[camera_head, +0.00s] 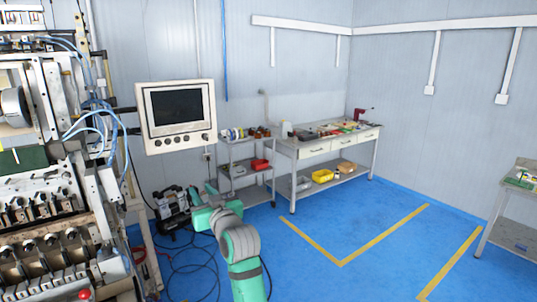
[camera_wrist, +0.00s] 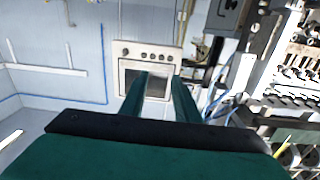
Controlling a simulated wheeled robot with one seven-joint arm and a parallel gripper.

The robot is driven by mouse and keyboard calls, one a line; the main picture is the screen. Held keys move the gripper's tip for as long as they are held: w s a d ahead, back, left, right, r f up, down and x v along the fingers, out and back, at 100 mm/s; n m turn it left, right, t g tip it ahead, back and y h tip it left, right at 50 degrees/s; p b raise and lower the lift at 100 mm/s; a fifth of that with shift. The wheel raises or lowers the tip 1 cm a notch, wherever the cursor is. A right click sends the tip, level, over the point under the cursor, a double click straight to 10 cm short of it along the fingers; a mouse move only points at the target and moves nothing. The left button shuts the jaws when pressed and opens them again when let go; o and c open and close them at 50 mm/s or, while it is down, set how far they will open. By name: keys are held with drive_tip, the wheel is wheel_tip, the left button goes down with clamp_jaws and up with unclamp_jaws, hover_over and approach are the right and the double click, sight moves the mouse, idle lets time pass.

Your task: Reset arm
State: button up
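My arm (camera_head: 241,250) rises from the bottom of the head view, teal and grey, and bends to the left. My gripper is at its far end, small in that view, in front of the floor and the black machine. In the wrist view my gripper (camera_wrist: 160,80) shows two dark green fingers with a clear gap between them. It is open and nothing is held. The wrist view is turned over, and the control panel (camera_wrist: 146,65) shows beyond the fingertips, apart from them.
The coil winder (camera_head: 45,190) fills the left side, with its monitor (camera_head: 178,115) on an arm. A black machine (camera_head: 172,208) and loose cables (camera_head: 190,265) lie on the floor. A shelf cart (camera_head: 245,170) and workbench (camera_head: 325,150) stand behind. Blue floor (camera_head: 345,225) is free at right.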

drive_tip(key=s+d+f+m+h, duration=0.1)
drive_tip(key=s+f, duration=0.4)
drive_tip(key=f, duration=0.5)
drive_tip(key=s+d+f+m+t+h, duration=0.1)
drive_tip(key=s+d+f+m+h, duration=0.1)
drive_tip(key=s+f, duration=0.4)
drive_tip(key=s+d+f+m+h, duration=0.1)
drive_tip(key=s+d+f, duration=0.4)
drive_tip(key=f, duration=0.9)
drive_tip(key=shift+s+d+f+m+t+h, duration=0.15)
drive_tip(key=shift+d+f+m+t+h, duration=0.2)
drive_tip(key=shift+m, duration=0.55)
drive_tip(key=s+d+f+m+h, duration=0.1)
drive_tip(key=s+d+f, duration=0.25)
drive_tip(key=s, duration=0.55)
drive_tip(key=s+d+f+h, duration=0.2)
drive_tip(key=s+f, duration=0.2)
drive_tip(key=s, duration=0.5)
drive_tip(key=s+d+f+m+h, duration=0.1)
drive_tip(key=s+d+f, duration=0.15)
drive_tip(key=s, duration=0.65)
drive_tip(key=s+d+r, duration=0.1)
drive_tip(key=s+r, duration=0.1)
drive_tip(key=s, duration=0.6)
drive_tip(key=s+d+r+n+g, duration=0.1)
drive_tip(key=s+d+r, duration=0.1)
drive_tip(key=s, duration=0.7)
drive_tip(key=shift+n+h, duration=0.3)
drive_tip(key=shift+h, duration=0.15)
